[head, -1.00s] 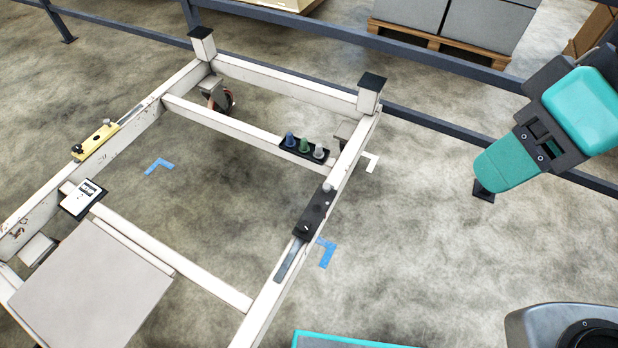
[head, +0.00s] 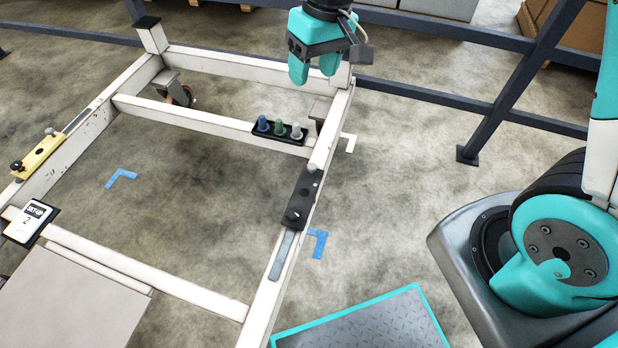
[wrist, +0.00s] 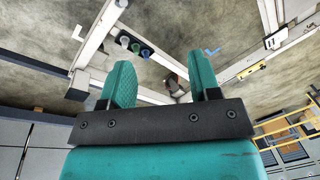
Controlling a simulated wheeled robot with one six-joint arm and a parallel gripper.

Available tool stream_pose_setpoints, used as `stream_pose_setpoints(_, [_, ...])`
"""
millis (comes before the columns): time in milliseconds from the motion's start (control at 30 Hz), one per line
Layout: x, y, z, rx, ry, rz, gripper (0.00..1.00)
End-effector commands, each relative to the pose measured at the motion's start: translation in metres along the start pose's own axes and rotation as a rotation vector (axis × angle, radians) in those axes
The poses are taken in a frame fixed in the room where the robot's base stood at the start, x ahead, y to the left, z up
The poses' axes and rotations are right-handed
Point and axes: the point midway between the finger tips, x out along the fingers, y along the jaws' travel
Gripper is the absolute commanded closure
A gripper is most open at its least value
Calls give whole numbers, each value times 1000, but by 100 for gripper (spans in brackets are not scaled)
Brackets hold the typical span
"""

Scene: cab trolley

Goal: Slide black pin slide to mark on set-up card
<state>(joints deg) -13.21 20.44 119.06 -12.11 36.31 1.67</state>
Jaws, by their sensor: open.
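The black pin slide (head: 299,198) sits on the rail along the trolley's right beam, with a dark knob near its front end and a grey pin at its far end. A bare strip of the metal rail (head: 281,255) shows in front of it. The set-up card (head: 28,222) stands at the left in the head view and reads "SET-UP 2". My gripper (head: 313,75) is above the trolley's far right corner, apart from the black slide and empty. In the wrist view its two teal fingers (wrist: 162,82) are spread open. Marks on the rail are too small to read.
A yellow slide (head: 38,157) sits on the left beam. Blue, green and grey knobs stand in a black holder (head: 279,132) on the cross beam. A corner post stands behind my gripper. A dark blue floor rail (head: 470,105) runs behind the trolley.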

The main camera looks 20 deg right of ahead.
Motion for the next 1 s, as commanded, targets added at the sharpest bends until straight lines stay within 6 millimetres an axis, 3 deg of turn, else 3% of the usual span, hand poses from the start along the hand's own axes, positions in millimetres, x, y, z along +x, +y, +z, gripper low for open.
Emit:
stream_pose_setpoints(33, [60, 22, -16, 35, -19, 25, 43])
stream_pose_setpoints(100, [108, 45, -35, 77, -32, 62, 43])
stream_pose_setpoints(200, [166, 72, -53, 123, -46, 107, 43])
stream_pose_setpoints(300, [209, 91, -62, 152, -56, 141, 43])
stream_pose_setpoints(400, [232, 102, -67, 170, -61, 161, 43])
stream_pose_setpoints(667, [265, 110, -66, 177, -66, 170, 43])
stream_pose_setpoints(1000, [342, 122, -60, 176, -67, 169, 43])
